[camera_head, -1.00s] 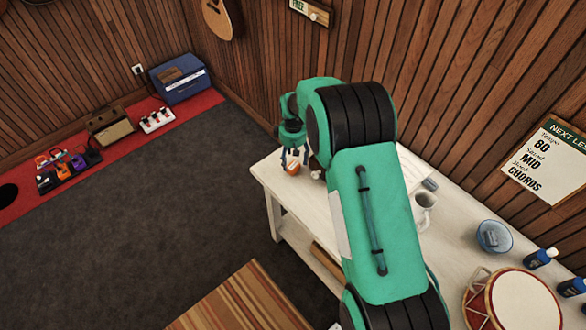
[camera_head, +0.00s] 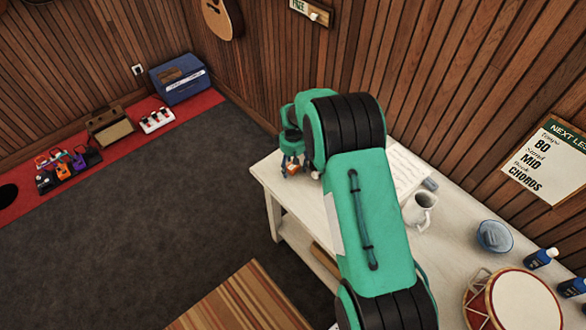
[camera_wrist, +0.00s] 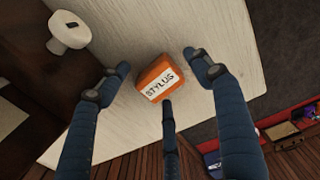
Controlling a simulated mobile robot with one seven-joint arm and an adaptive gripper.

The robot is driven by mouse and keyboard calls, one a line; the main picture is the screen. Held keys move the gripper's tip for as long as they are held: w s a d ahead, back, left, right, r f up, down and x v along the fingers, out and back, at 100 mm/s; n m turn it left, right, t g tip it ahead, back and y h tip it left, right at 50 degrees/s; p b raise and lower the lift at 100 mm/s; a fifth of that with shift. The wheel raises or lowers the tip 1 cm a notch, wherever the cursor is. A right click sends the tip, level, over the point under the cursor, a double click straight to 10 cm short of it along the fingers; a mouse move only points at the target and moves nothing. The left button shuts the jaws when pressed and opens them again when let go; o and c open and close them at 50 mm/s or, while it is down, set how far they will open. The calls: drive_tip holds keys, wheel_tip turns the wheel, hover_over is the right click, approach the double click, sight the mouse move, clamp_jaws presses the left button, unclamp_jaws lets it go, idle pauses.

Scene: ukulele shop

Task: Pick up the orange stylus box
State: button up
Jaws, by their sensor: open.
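The orange stylus box (camera_wrist: 155,78), with a white label reading "STYLUS", sits on the white table (camera_wrist: 215,25) in the wrist view. In the head view, a small part of the box (camera_head: 292,170) shows under my gripper (camera_head: 291,165), near the table's far left end. My gripper (camera_wrist: 165,80) is open in the wrist view. Two blue fingers stand on either side of the box and a third reaches toward its lower edge. I see gaps between the side fingers and the box; whether the third finger touches it I cannot tell.
A white round-topped object (camera_wrist: 70,30) is at the upper left in the wrist view. In the head view, a white mug (camera_head: 420,209), a blue bowl (camera_head: 494,236), bottles (camera_head: 540,258) and a drum (camera_head: 522,302) stand on the table to the right. Paper sheets (camera_head: 405,168) lie near the wall.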

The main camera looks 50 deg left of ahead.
drive_tip(key=shift+f, duration=0.1)
idle(0.5)
drive_tip(key=c, duration=1.3)
